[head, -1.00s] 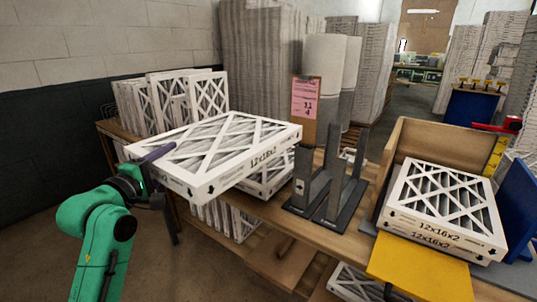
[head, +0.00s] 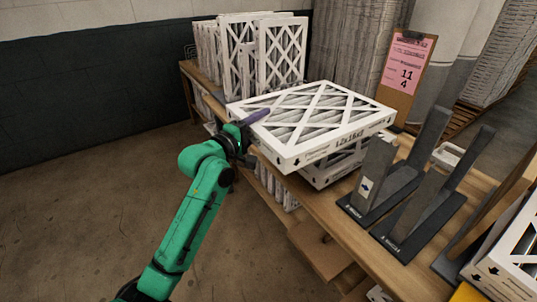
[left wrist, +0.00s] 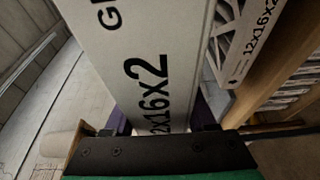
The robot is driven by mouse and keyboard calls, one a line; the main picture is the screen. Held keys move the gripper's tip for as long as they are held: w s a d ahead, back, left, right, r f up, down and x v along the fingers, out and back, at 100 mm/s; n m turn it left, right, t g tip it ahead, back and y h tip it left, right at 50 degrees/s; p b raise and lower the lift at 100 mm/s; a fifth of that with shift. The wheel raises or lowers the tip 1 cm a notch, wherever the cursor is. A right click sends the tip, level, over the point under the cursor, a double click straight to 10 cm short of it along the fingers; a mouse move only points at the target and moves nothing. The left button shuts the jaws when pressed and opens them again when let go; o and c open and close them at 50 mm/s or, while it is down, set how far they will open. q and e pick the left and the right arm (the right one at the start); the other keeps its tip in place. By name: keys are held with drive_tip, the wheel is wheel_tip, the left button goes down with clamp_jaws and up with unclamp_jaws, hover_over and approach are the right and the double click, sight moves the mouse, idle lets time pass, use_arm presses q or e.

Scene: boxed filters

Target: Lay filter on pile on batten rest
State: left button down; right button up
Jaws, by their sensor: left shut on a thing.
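My left gripper (head: 250,122) is shut on the left edge of a white-framed pleated filter (head: 325,115), with a purple finger lying across its top. The held filter is roughly level above a lower filter (head: 345,165) at the bench edge. It overhangs that filter toward me and hides most of it. I cannot tell whether they touch. Any battens under the lower filter are hidden. In the left wrist view the held filter (left wrist: 150,65) fills the middle between the fingers, and a filter marked 12x16x2 (left wrist: 245,40) shows beside it. My right gripper is not in view.
Upright filters (head: 265,55) stand at the bench's far end. Grey angled stands (head: 400,190) and a clipboard with a pink sheet (head: 408,75) are right of the pile. The floor at left is clear.

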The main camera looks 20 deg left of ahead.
use_arm(q)
wheel_tip(320, 180, down, 11)
drive_tip(key=b, duration=0.1)
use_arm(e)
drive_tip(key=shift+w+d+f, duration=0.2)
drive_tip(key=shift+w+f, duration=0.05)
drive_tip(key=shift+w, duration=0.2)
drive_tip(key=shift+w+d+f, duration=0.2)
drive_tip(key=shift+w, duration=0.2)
use_arm(q)
drive_tip(key=shift+f, duration=0.1)
drive_tip(key=shift+f, duration=0.15)
drive_tip(key=shift+c, duration=1.1)
unclamp_jaws()
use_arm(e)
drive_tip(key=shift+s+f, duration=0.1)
